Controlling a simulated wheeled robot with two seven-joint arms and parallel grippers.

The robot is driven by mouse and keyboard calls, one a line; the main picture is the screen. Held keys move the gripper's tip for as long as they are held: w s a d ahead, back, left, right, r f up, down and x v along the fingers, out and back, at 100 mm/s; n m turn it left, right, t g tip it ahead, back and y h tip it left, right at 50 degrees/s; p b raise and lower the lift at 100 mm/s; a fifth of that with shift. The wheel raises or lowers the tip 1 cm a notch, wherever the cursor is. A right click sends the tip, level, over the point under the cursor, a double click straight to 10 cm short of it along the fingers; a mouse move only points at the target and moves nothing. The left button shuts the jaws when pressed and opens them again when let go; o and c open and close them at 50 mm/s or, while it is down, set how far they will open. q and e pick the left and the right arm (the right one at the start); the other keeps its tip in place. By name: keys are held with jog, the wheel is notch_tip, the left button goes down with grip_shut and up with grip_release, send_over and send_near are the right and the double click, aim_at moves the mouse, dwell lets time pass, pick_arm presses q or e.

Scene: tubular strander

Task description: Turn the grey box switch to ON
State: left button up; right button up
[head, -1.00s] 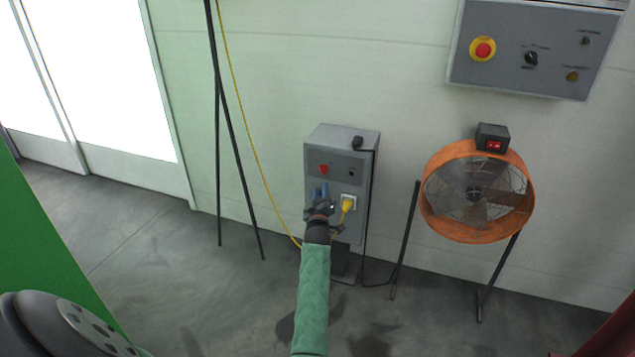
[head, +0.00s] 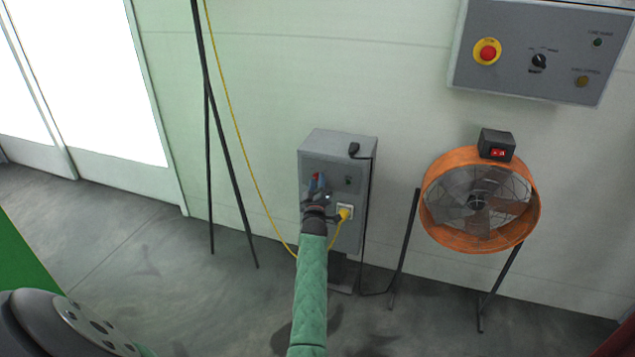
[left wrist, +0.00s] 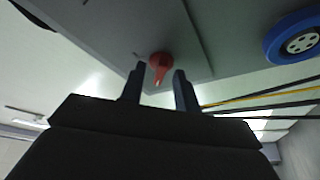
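The grey box (head: 335,146) stands against the wall in the head view. Its red rotary switch (left wrist: 160,65) is in the left wrist view, with a pale mark at its pointed lower end. My left gripper (head: 317,182) is in front of the box's upper panel in the head view and partly covers the switch. In the left wrist view the two dark fingers (left wrist: 159,85) are apart, one on each side of the switch's lower end. I cannot tell whether either finger touches it. The switch's labels are not readable. My right gripper is not in view.
A yellow plug (head: 344,214) and its cable sit just below my gripper. A blue socket (left wrist: 300,40) is beside the switch. A black cable (head: 366,230) runs down the box's right. An orange fan (head: 433,222) and a wall control panel (head: 510,60) are to the right.

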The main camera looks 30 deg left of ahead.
pick_arm(q)
grip_shut()
jog(key=shift+m, duration=0.3)
jog(key=m+t+h+p, duration=0.1)
jog(key=m+h, duration=0.3)
jog(key=m, duration=0.4)
jog(key=m+h+p, duration=0.2)
jog(key=m+h, duration=0.1)
jog(key=m, duration=0.5)
jog(key=m+t+h+p, duration=0.1)
jog(key=m+h, duration=0.3)
jog(key=m, duration=0.5)
jog(key=shift+s+a+f+t+h, duration=0.1)
jog(key=shift+s+a+t+h, duration=0.05)
jog(key=shift+a+t+h, duration=0.2)
